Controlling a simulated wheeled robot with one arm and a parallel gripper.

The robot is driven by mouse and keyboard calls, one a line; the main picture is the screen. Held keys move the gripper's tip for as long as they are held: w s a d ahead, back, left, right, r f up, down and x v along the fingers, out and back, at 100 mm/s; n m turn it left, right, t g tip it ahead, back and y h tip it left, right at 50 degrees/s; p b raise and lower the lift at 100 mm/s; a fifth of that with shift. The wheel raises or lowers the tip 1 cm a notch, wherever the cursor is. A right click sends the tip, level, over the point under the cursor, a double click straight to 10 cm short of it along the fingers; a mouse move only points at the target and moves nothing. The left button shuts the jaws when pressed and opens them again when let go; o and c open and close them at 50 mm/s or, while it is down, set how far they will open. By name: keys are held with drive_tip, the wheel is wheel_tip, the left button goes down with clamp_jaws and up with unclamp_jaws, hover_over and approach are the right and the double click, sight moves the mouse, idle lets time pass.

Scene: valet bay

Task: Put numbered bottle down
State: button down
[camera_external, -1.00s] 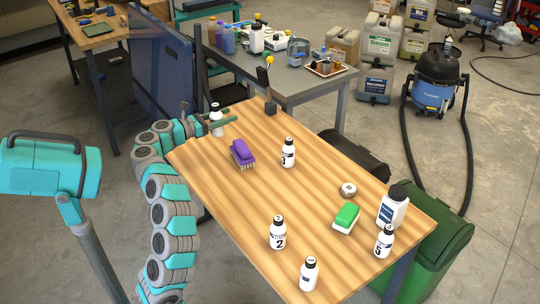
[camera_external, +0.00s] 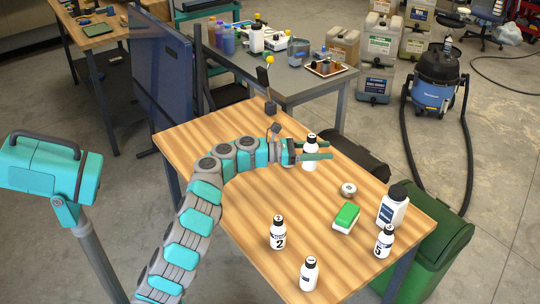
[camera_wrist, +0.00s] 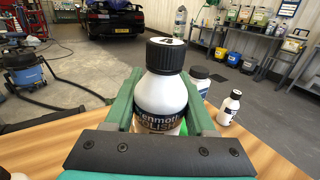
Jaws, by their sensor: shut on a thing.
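My gripper (camera_external: 316,156) is shut on a white bottle (camera_external: 310,152) with a black cap, over the right middle part of the wooden table (camera_external: 190,137). A similar bottle marked 2 (camera_external: 278,233) stands near the front edge. One marked 5 (camera_external: 384,242) stands at the right, and another bottle (camera_external: 309,274) is at the front corner.
A green-topped sponge (camera_external: 346,217), a round tin (camera_external: 348,189) and a large white jug (camera_external: 394,206) stand to the right of the gripper. A dark stand with a yellow ball (camera_external: 268,84) is at the back edge. My arm hides the table's left middle.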

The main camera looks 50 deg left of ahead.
drive_tip(key=d, duration=0.5)
drive_tip(key=shift+m+h, duration=0.3)
drive_tip(key=shift+h, duration=0.1)
drive_tip(key=f, duration=1)
drive_tip(key=f+b, duration=0.1)
drive_tip(key=f, duration=0.4)
drive_tip(key=shift+a, duration=0.25)
drive_tip(key=shift+f, duration=0.2)
drive_tip(key=shift+c, duration=1.2)
unclamp_jaws()
drive_tip(key=shift+r, duration=0.15)
